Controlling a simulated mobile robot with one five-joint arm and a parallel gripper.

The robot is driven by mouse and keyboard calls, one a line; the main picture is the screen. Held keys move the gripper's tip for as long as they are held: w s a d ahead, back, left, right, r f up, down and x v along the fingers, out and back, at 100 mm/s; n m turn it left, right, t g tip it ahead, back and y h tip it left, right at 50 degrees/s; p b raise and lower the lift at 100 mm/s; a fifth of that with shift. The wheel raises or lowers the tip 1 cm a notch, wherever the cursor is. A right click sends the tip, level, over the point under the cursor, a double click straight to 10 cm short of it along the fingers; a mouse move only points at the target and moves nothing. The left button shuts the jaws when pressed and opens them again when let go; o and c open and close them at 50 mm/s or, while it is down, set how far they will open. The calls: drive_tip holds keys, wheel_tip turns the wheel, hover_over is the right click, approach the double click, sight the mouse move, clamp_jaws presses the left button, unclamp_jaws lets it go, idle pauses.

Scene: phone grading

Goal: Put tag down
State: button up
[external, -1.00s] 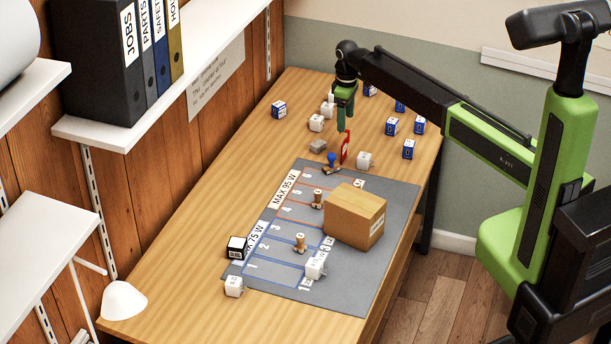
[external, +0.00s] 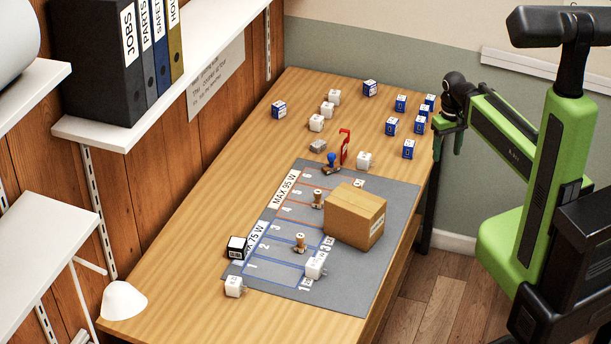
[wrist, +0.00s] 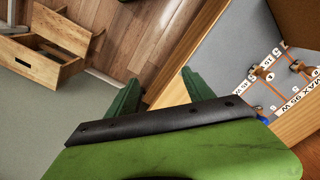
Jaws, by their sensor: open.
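The red tag (external: 344,148), with a hook-like top, stands upright on the wooden table just behind the grey mat (external: 390,270). It is close beside the blue-handled stamp (external: 332,161); I cannot tell whether they touch. My gripper (external: 448,150) is open and empty, to the right of the table's right edge and well apart from the tag. In the wrist view its two green fingers (wrist: 160,92) are spread with nothing between them. The tag cannot be made out in the wrist view.
A cardboard box (external: 352,218) stands on the mat among wooden stamps (external: 300,243) and white cubes (external: 316,264). Several blue-and-white boxes (external: 391,126) stand at the table's back right. A wooden crate (wrist: 45,52) is on the floor. The table's left strip is mostly clear.

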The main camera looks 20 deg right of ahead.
drive_tip(key=c, duration=0.4)
drive_tip(key=w+a+r+m+t+y+b, duration=0.25)
drive_tip(key=w+a+m+y, duration=0.35)
drive_tip(key=a+m, duration=0.45)
drive_tip(key=m+t+y+b, duration=0.75)
drive_tip(key=m+b, duration=0.65)
drive_tip(key=b, duration=0.3)
approach(349, 133)
drive_tip(key=s+a+r, duration=0.2)
drive_tip(key=s+r, duration=0.3)
drive_tip(key=r, duration=0.1)
drive_tip(key=w+d+f+m+t+b, duration=0.1)
drive_tip(key=d+f+m+t+b, duration=0.25)
drive_tip(key=f+b, duration=0.5)
drive_tip(key=shift+n+g+h, duration=0.35)
drive_tip(key=shift+n, duration=0.15)
drive_tip(key=x, duration=0.4)
drive_tip(key=b+x, duration=0.1)
drive_tip(key=x, duration=0.3)
drive_tip(key=r+b+x, duration=0.1)
drive_tip(key=x, duration=0.3)
drive_tip(key=shift+w+d, duration=0.15)
drive_tip(key=shift+d, duration=0.1)
drive_tip(key=shift+f+x, duration=0.15)
drive_tip(key=shift+x, duration=1.15)
drive_tip(key=shift+f+x, duration=0.15)
drive_tip(key=shift+x, duration=1.1)
